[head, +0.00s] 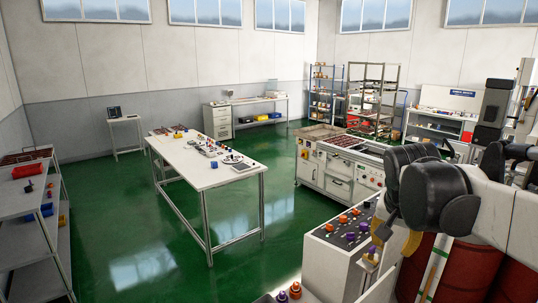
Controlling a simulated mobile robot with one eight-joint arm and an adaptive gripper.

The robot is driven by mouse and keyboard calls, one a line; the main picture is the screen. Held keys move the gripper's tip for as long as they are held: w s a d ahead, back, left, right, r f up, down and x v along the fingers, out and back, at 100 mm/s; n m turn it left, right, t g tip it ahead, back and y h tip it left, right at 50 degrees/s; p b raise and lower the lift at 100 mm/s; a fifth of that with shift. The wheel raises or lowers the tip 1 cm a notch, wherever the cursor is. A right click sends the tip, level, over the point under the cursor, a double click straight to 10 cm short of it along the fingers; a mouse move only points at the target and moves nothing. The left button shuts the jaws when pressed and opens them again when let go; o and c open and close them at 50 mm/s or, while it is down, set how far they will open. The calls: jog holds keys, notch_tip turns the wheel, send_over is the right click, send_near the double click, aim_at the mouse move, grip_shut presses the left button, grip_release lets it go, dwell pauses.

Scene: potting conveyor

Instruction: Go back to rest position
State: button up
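My arm comes in from the right with white links and dark rounded joints. Its dark end section hangs in the air, in front of the white conveyor machine and above the grey-topped stand (343,231). My gripper (386,229) seems to be the small dark part at the lower left of this end section. Its fingers cannot be told apart, so I cannot see whether it is open or shut, or whether it holds anything.
A white table (215,182) with small parts stands mid-room. The conveyor machine (338,184) is behind my arm. A grey shelf (30,240) is at the left. Red drums (465,270) stand at lower right. Orange and purple pieces lie on the stand. Green floor is clear between.

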jog(key=s+a+f+n+t+b, duration=0.1)
jog(key=s+f+b, duration=0.4)
jog(key=f, duration=0.5)
jog(key=s+a+f+n+t+y+b, duration=0.1)
jog(key=s+a+f+n+b, duration=0.2)
jog(key=f+b, duration=0.6)
jog(key=s+a+f+n+y+b, duration=0.1)
jog(key=s+a+f+n+b, duration=0.2)
jog(key=f, duration=0.9)
jog(key=s+a+b, duration=0.2)
jog(key=s+b, duration=0.2)
jog(key=s, duration=0.1)
jog(key=shift+t, duration=0.4)
jog(key=shift+o, duration=0.4)
jog(key=shift+a+r, duration=0.1)
jog(key=shift+a, duration=0.05)
